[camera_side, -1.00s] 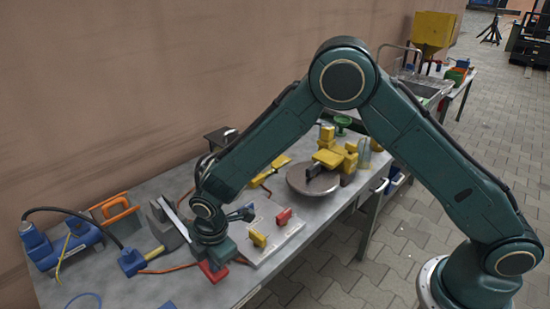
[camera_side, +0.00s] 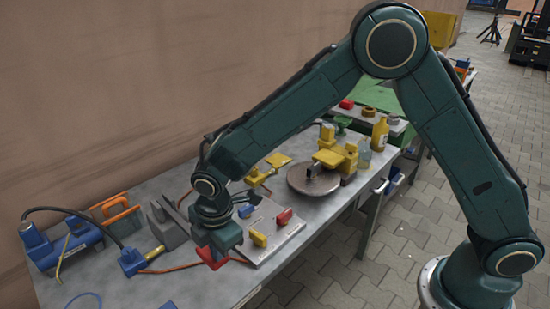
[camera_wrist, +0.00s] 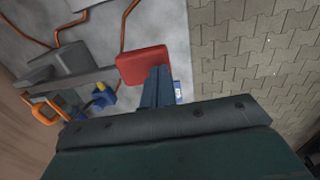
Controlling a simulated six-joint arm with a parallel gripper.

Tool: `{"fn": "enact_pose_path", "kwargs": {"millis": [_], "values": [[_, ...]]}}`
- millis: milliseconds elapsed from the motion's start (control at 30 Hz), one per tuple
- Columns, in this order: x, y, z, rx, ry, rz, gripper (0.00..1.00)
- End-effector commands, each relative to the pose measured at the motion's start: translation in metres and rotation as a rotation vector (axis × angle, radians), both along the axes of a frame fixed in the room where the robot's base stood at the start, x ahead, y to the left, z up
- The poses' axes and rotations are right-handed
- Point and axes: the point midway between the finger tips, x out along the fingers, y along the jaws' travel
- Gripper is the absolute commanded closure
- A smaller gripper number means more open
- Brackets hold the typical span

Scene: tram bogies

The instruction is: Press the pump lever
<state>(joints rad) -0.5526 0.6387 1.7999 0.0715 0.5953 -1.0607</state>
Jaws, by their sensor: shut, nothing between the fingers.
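The pump lever is a grey bar with a red pad (camera_wrist: 143,65) at its end. In the side view the red pad (camera_side: 210,259) shows just below my gripper (camera_side: 222,240), partly hidden by it. In the wrist view my gripper's fingers (camera_wrist: 158,84) are shut with nothing between them and overlap the pad's near edge. I cannot tell whether they touch it. The grey pump body (camera_side: 170,226) stands left of my gripper on the bench, with part of the lever bar hidden behind my arm.
A blue connector (camera_side: 131,262) and orange-handled tool (camera_side: 120,220) lie left. A panel with yellow (camera_side: 259,239) and red blocks (camera_side: 284,216) is close on the right. A round grey disc (camera_side: 313,180) and a yellow bottle (camera_side: 380,133) are farther back. Copper pipes cross the bench.

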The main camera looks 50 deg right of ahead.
Motion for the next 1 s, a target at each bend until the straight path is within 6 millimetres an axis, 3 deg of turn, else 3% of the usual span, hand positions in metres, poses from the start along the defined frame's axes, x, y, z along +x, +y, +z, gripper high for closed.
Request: {"fn": "enact_pose_path", "kwargs": {"millis": [200, 500, 1000], "values": [[-0.011, 0.0, 0.034, 0.001, -0.002, 0.0, 1.0], [-0.021, 0.0, 0.065, 0.0, -0.001, 0.0, 1.0], [-0.023, 0.0, 0.071, -0.001, 0.0, 0.0, 1.0]]}}
